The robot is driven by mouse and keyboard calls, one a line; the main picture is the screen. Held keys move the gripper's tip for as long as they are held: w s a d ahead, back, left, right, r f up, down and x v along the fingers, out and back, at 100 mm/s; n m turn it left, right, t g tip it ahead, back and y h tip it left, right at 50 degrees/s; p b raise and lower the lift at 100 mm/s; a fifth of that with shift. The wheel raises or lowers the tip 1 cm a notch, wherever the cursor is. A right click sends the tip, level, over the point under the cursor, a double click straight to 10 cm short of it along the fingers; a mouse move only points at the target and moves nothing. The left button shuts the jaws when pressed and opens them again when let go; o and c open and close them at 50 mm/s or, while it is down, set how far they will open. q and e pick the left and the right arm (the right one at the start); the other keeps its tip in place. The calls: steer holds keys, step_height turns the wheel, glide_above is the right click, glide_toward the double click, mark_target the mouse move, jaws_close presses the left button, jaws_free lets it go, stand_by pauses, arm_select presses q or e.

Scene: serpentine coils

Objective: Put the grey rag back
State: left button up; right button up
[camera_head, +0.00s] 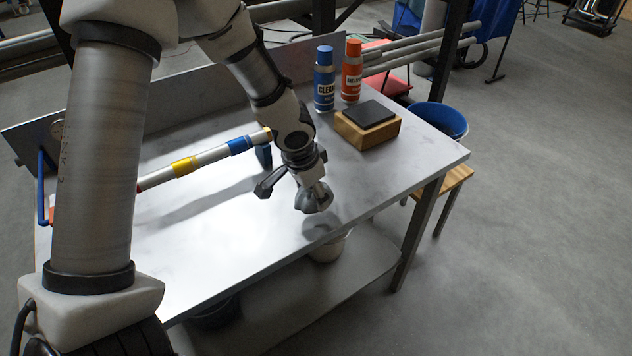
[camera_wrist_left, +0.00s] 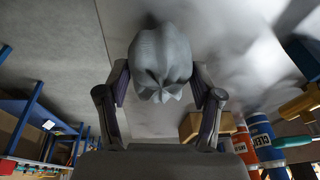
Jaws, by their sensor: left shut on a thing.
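My left gripper (camera_head: 316,189) is shut on the grey rag (camera_head: 313,201), a bunched grey cloth. It holds the rag over the front part of the metal table, near its front edge, with a shadow below it on the tabletop. The rag appears above the surface. In the left wrist view the rag (camera_wrist_left: 161,62) is bunched between both fingers of the gripper (camera_wrist_left: 160,92). My right gripper does not show in either view.
A wooden block with a dark pad (camera_head: 368,128) sits at the table's right. Behind it stand a blue bottle (camera_head: 325,80) and an orange bottle (camera_head: 351,72). A banded tube (camera_head: 200,160) runs above the table's left part. A blue bucket (camera_head: 440,118) rests on a stool beyond the table.

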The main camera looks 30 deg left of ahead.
arm_select(q)
steer(key=w, duration=0.1)
steer(key=w+a+p, duration=0.1)
steer(key=w, duration=0.1)
steer(key=shift+w+a+r+p, duration=0.1)
steer(key=shift+a+r+p, duration=0.05)
steer(key=shift+a+p, duration=0.2)
steer(key=x, duration=0.1)
steer(key=b+x, duration=0.1)
steer(key=x, duration=0.2)
steer(key=shift+s+a, duration=0.1)
steer(key=shift+s, duration=0.3)
steer(key=shift+w, duration=0.15)
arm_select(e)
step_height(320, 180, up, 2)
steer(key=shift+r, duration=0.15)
arm_select(q)
steer(key=shift+f+b, duration=0.25)
steer(key=shift+b, duration=0.05)
steer(key=o, duration=1.3)
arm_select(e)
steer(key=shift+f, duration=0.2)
